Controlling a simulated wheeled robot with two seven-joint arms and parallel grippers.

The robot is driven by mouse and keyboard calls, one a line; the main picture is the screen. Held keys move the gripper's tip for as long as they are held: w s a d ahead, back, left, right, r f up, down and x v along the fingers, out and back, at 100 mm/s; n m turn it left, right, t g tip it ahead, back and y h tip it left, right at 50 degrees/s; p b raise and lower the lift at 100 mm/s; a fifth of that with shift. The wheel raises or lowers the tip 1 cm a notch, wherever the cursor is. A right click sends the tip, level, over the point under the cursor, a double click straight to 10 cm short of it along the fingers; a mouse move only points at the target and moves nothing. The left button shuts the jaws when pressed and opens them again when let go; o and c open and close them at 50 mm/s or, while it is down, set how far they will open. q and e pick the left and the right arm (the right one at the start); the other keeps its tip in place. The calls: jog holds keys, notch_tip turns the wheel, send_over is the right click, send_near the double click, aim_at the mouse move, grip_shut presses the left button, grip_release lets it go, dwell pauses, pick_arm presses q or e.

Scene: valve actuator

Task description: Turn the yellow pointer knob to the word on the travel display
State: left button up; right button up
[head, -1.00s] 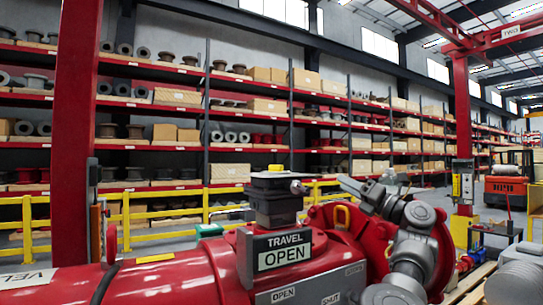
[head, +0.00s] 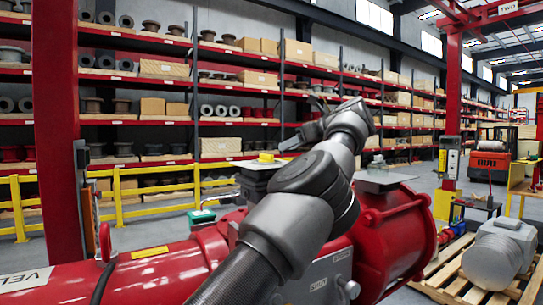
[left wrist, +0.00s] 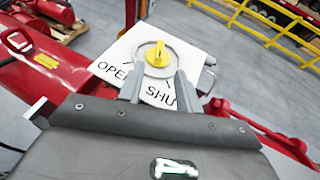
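The yellow pointer knob (left wrist: 157,54) sits on a round grey dial on a white plate (left wrist: 190,62) in the left wrist view. The words OPEN and SHUT are printed on the plate's near side. My left gripper (left wrist: 158,88) is open, its two fingers apart on the near side of the knob with nothing between them. I cannot tell whether they touch the plate. In the head view the knob (head: 266,157) shows small on top of the dark box, with my left gripper (head: 288,146) close by. My left arm hides the travel display. My right gripper is out of view.
The red actuator body (head: 395,235) fills the lower middle, with a grey button panel (head: 322,285) on its front. A pallet (head: 465,275) with a grey motor (head: 497,255) stands at the right. Yellow railing (head: 150,200) and shelving stand behind.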

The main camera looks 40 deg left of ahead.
aim_at(267, 159)
pick_arm(q)
jog(key=p+x, duration=0.1)
jog(key=x, duration=0.6)
jog(key=shift+a+f, duration=0.1)
jog(key=shift+a, duration=0.25)
jog(key=shift+c, duration=0.2)
grip_shut()
